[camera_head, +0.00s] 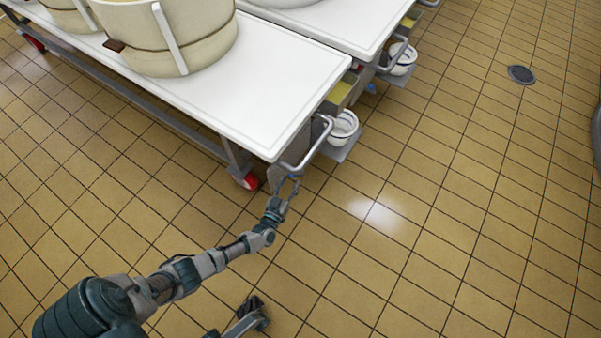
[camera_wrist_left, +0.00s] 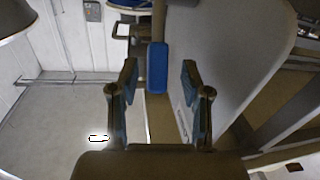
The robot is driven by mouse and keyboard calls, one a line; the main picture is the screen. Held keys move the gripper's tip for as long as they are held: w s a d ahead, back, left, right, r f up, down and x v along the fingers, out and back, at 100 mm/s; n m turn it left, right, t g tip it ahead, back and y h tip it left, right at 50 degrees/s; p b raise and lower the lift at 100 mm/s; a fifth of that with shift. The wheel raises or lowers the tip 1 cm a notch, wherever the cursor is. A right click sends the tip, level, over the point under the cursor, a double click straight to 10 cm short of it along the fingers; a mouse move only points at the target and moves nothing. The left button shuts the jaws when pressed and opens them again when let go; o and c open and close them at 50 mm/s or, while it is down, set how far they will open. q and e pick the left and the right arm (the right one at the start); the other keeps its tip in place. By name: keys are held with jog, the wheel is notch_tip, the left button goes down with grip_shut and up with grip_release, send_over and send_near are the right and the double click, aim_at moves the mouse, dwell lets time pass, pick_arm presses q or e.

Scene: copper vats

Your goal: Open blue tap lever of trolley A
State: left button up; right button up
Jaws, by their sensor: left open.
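The blue tap lever (camera_wrist_left: 157,67) shows in the left wrist view as an upright blue block, straight ahead between my fingertips. My left gripper (camera_wrist_left: 160,82) is open, one finger on each side of the lever's line; I cannot tell whether they touch it. In the head view my left gripper (camera_head: 289,186) is at the near corner of the white-topped trolley (camera_head: 262,117), just below its metal handle (camera_head: 310,150). The lever is not clear there, being small and close to the gripper. What seems to be my right gripper (camera_head: 254,310) is low in the head view, its jaws unclear.
A large cream vat (camera_head: 175,35) stands on the trolley. A white bowl (camera_head: 343,125) sits on a small shelf by the handle. A second trolley (camera_head: 335,22) stands behind with another bowl (camera_head: 402,58). A red-hubbed wheel (camera_head: 249,181) is below the corner.

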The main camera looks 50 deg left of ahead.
pick_arm(q)
jog(key=x, duration=0.1)
jog(key=b+x, duration=0.1)
jog(key=x, duration=0.1)
jog(key=shift+w+d, duration=0.2)
jog(key=shift+w, duration=0.1)
jog(key=shift+w+a, duration=0.15)
jog(key=shift+w, duration=0.05)
jog(key=shift+w+a, duration=0.15)
jog(key=shift+a, duration=0.2)
jog(key=shift+d+r, duration=0.1)
jog(key=shift+d, duration=0.15)
grip_shut()
